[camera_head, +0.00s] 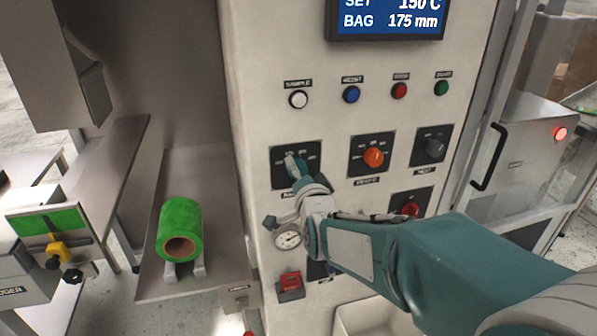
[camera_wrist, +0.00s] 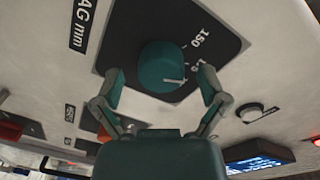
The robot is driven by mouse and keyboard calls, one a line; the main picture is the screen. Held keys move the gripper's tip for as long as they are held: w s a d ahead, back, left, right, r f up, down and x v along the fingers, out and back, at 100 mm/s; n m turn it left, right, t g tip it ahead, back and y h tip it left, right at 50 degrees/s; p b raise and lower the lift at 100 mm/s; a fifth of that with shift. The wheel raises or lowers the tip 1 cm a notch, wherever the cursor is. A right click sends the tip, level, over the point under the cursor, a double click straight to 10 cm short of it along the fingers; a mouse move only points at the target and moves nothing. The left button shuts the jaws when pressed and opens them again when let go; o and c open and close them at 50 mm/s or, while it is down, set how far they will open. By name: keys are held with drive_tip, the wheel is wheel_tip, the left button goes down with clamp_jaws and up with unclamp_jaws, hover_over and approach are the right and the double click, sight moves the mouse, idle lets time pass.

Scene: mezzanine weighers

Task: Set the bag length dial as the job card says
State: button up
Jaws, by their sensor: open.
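The bag length dial has a teal round knob (camera_wrist: 163,64) on a black plate (camera_wrist: 205,22). The plate reads 150, and a second number beside my right finger is partly hidden. A pale pointer line on the knob points right, toward that finger. A cut-off label (camera_wrist: 82,22) ends in "AG mm". In the head view the dial plate (camera_head: 281,181) is partly covered by my arm's end. My gripper (camera_wrist: 162,78) is open, with one finger on each side of the knob; contact is unclear. It also shows in the head view (camera_head: 299,172). I see no job card.
A display (camera_head: 388,18) reads SET 150 C and BAG 175 mm. Several buttons (camera_head: 351,94) sit above the dials. An orange knob (camera_head: 374,157) and a dark knob (camera_head: 434,148) are to the right. A gauge (camera_head: 288,240) is below.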

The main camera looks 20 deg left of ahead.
drive_tip(key=v, duration=1.1)
drive_tip(key=shift+s, duration=0.25)
drive_tip(key=s+d+f+n+g+h, duration=0.2)
drive_tip(key=d+h, duration=0.1)
drive_tip(key=d, duration=0.5)
drive_tip(key=s+d+f+n+g+h, duration=0.1)
drive_tip(key=s+d+g+h, duration=0.2)
drive_tip(key=d, duration=0.6)
drive_tip(key=s+d+f+n+g+h, duration=0.2)
drive_tip(key=s+d+f+g, duration=0.1)
drive_tip(key=s+d, duration=0.6)
drive_tip(key=s+g, duration=0.1)
drive_tip(key=s, duration=0.2)
drive_tip(key=shift+g+h, duration=0.3)
drive_tip(key=shift+h, duration=0.1)
